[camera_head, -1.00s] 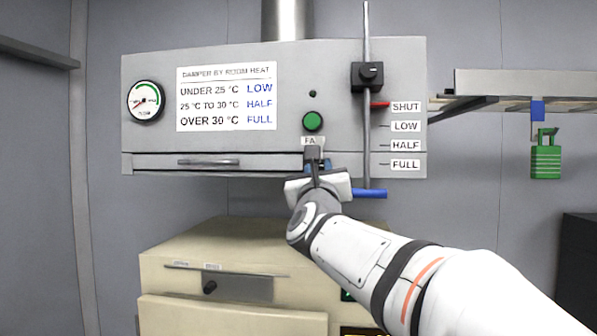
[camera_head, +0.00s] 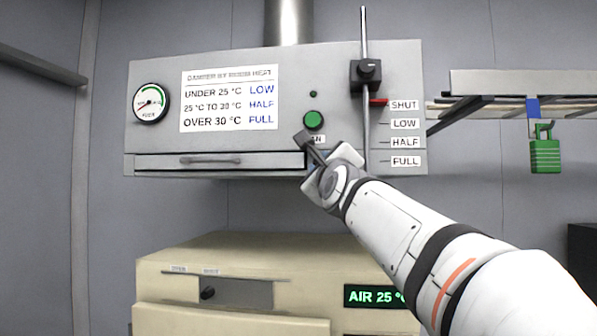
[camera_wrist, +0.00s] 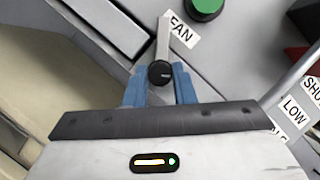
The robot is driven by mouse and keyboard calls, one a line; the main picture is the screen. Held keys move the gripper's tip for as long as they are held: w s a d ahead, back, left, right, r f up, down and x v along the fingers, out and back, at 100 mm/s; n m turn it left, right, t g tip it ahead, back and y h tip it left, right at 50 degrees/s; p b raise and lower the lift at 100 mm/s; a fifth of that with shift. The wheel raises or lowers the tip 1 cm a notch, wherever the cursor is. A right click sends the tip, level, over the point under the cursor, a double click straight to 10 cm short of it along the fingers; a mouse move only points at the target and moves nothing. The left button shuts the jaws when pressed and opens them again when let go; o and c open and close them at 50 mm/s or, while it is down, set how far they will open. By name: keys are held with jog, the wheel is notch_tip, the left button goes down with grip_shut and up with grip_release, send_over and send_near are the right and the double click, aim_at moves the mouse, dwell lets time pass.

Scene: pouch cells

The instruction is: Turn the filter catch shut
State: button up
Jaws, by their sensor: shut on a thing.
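The filter catch, a short grey lever (camera_head: 304,141) with a round black pivot knob (camera_wrist: 159,73), sits at the right end of the filter drawer (camera_head: 225,166), below the FAN label. In the head view the lever leans up and to the left. In the wrist view its plate (camera_wrist: 163,38) points up between the fingers. My gripper (camera_head: 320,160) is turned at a slant and shut on the catch. Its blue fingers (camera_wrist: 158,92) lie on both sides of the catch. My gripper and arm hide the catch's lower part in the head view.
A green FAN button (camera_head: 314,120) is just above the catch. The damper rod (camera_head: 365,110) stands close to the right; its lower end is hidden by my arm. A cream cabinet (camera_head: 230,252) with an AIR 25 °C display (camera_head: 374,296) is below. A shelf with a green padlock (camera_head: 545,156) is at right.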

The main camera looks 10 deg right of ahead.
jog(key=shift+n+g+y, duration=0.4)
jog(key=shift+n+y, duration=0.2)
jog(key=shift+n, duration=0.7)
jog(key=shift+r+n+g+y+p, duration=0.15)
jog(key=shift+n+g+p, duration=0.45)
jog(key=shift+n, duration=0.8)
jog(key=shift+r+n+g+y+p, duration=0.1)
jog(key=shift+n+g+p, duration=0.3)
jog(key=shift+n+p, duration=0.75)
jog(key=shift+r+n+g+y+p, duration=0.15)
jog(key=shift+n+g+p, duration=0.3)
jog(key=shift+n, duration=1.2)
jog(key=shift+f, duration=0.15)
jog(key=o, duration=1)
jog(key=shift+s+d, duration=0.1)
jog(key=shift+s, duration=0.05)
